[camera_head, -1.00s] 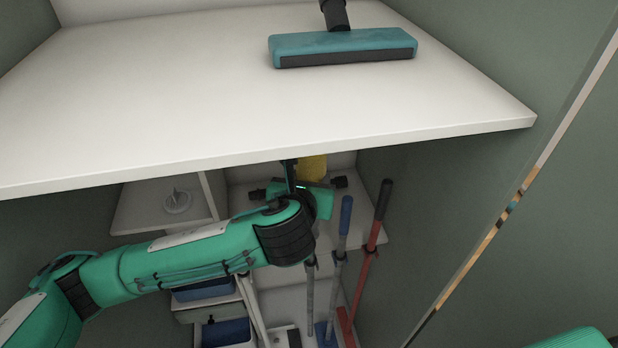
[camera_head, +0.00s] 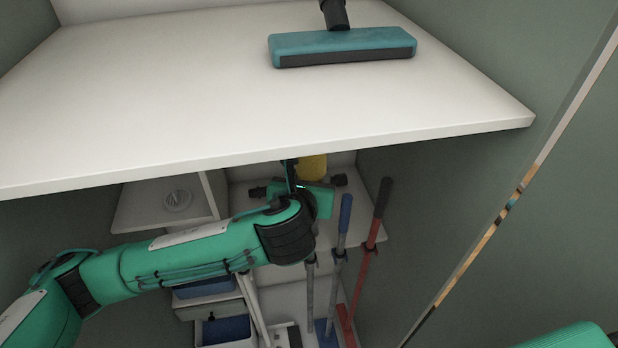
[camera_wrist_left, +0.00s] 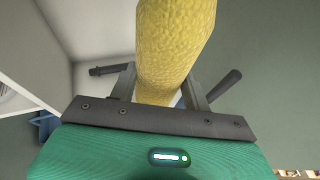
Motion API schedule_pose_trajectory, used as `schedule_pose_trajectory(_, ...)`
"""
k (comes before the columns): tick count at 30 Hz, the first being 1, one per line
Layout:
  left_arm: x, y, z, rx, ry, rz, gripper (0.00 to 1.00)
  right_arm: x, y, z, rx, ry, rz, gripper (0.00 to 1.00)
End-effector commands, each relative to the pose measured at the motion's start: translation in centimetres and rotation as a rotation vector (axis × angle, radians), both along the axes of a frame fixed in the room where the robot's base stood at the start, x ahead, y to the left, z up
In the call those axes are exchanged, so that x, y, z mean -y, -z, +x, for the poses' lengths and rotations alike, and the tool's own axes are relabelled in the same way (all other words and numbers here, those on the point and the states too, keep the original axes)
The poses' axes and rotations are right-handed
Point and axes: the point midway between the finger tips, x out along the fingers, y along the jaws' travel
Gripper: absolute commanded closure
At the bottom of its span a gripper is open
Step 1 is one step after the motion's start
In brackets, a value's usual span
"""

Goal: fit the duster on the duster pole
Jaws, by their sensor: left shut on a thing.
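The yellow duster (camera_head: 312,167) shows just under the front edge of the upper shelf, partly hidden by that edge and my arm. My left gripper (camera_head: 296,178) is at the duster. In the left wrist view the textured yellow duster (camera_wrist_left: 175,45) stands between the two grey fingers, and the gripper is shut on it. Several poles stand below and to the right: a grey one (camera_head: 310,290), one with a blue grip (camera_head: 345,215) and a red one with a dark grip (camera_head: 380,210). I cannot tell which is the duster pole. My right gripper is out of view.
A lower shelf (camera_head: 350,205), a side wall at right and blue bins (camera_head: 225,330) leave little room around the gripper.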

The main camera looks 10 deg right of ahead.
Motion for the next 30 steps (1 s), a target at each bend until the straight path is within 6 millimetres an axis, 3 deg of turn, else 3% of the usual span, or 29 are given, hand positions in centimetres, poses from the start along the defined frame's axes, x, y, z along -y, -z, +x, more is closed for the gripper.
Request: schedule_pose_trajectory(30,0.0,1.2,0.0,0.001,0.0,0.0,0.75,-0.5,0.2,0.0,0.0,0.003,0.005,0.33)
